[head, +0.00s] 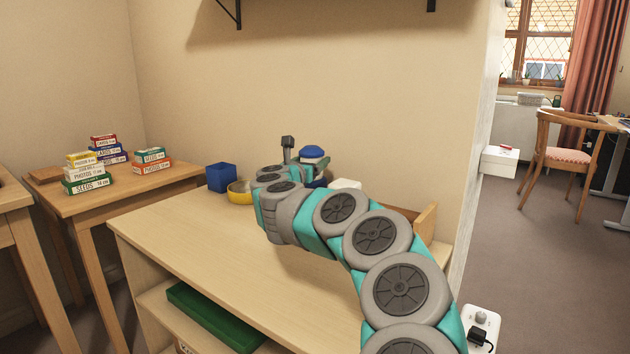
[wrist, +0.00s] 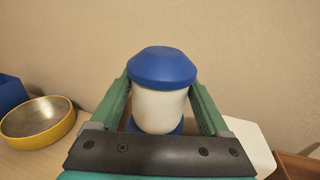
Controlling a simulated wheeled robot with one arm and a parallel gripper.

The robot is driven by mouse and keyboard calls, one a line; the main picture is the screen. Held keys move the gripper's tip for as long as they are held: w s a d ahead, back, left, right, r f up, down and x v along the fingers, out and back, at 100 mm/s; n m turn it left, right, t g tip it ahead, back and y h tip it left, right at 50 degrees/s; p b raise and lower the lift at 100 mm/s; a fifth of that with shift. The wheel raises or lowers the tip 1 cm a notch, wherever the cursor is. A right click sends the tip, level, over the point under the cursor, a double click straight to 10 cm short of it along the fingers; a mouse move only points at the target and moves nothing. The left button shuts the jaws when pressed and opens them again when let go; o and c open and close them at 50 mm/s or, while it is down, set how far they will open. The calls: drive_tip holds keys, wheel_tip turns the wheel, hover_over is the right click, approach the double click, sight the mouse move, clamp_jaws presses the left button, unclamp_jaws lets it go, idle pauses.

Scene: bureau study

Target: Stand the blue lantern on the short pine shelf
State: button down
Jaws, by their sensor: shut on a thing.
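The blue lantern (wrist: 163,68) has a blue cap, a white body and a blue base, and stands upright between the fingers of my gripper (wrist: 160,85), which is shut on it. In the head view the lantern's blue cap (head: 312,152) shows just beyond my gripper (head: 316,165), above the back of a low pine unit (head: 200,232). My arm hides most of the lantern there, and I cannot tell whether its base touches the top. The pine unit has a lower shelf board. I cannot tell whether it is the short pine shelf.
A blue square cup (head: 221,177) and a yellow bowl (head: 240,192) stand left of the lantern. A white object (wrist: 247,142) and a wooden box (head: 425,221) are to its right. Stacked small boxes (head: 88,172) occupy the left table. Wall brackets (head: 432,5) show above. The unit's front top is clear.

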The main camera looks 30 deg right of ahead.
drive_tip(key=shift+f, duration=1.9)
drive_tip(key=shift+f+b, duration=0.15)
drive_tip(key=shift+b, duration=0.2)
unclamp_jaws()
drive_tip(key=shift+r, duration=0.2)
drive_tip(key=shift+s+a+f, duration=0.15)
drive_tip(key=shift+s+a, duration=0.1)
drive_tip(key=v, duration=1.1)
drive_tip(key=shift+s, duration=0.15)
drive_tip(key=shift+a, duration=0.15)
